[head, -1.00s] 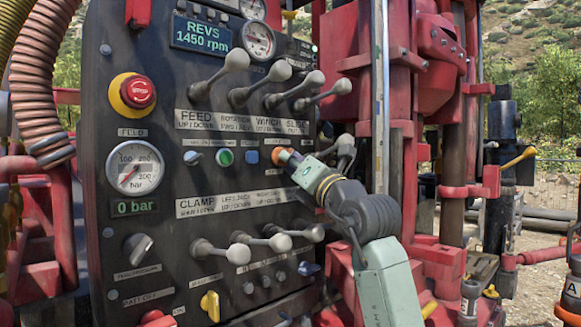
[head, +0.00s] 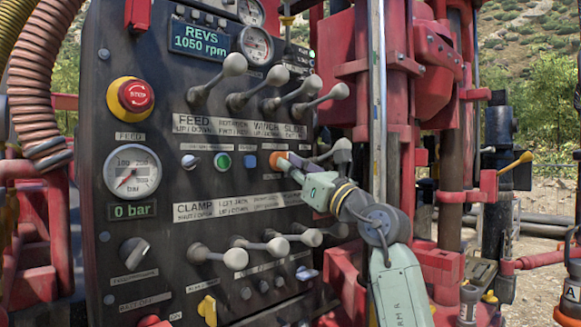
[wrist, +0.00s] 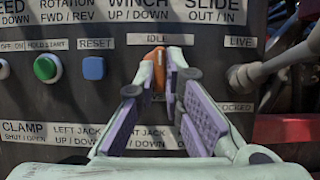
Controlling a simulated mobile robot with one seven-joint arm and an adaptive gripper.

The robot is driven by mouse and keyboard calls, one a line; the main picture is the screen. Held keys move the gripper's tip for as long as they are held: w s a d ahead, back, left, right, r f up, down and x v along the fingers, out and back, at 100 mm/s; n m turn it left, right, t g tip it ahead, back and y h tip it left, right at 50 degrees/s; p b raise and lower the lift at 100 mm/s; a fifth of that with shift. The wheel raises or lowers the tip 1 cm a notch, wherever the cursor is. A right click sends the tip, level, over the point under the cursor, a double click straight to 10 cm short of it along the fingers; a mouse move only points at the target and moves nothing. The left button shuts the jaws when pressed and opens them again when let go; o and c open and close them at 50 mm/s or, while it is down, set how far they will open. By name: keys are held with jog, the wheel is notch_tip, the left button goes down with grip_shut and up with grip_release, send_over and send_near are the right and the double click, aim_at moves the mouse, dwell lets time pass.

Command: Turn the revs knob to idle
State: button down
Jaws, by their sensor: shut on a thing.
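The control panel (head: 165,165) carries an orange revs knob (head: 278,160), which also shows in the wrist view (wrist: 154,58) just below the label IDLE (wrist: 160,39). My gripper (head: 289,164) is shut on the orange knob, its purple-padded fingers (wrist: 160,78) on either side of it; the fingers hide part of the knob. The REVS display (head: 200,39) at the top of the panel reads 1050 rpm.
A blue reset button (wrist: 93,68) and a green button (wrist: 46,67) lie left of the knob. Lever handles (head: 310,87) stick out above and below it. A grey lever (wrist: 245,76) stands close on the right. A red stop button (head: 136,96) is farther left.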

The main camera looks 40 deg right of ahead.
dwell(0.3)
jog(key=c, duration=1.7)
grip_release()
jog(key=v, duration=1.2)
jog(key=shift+s, duration=0.1)
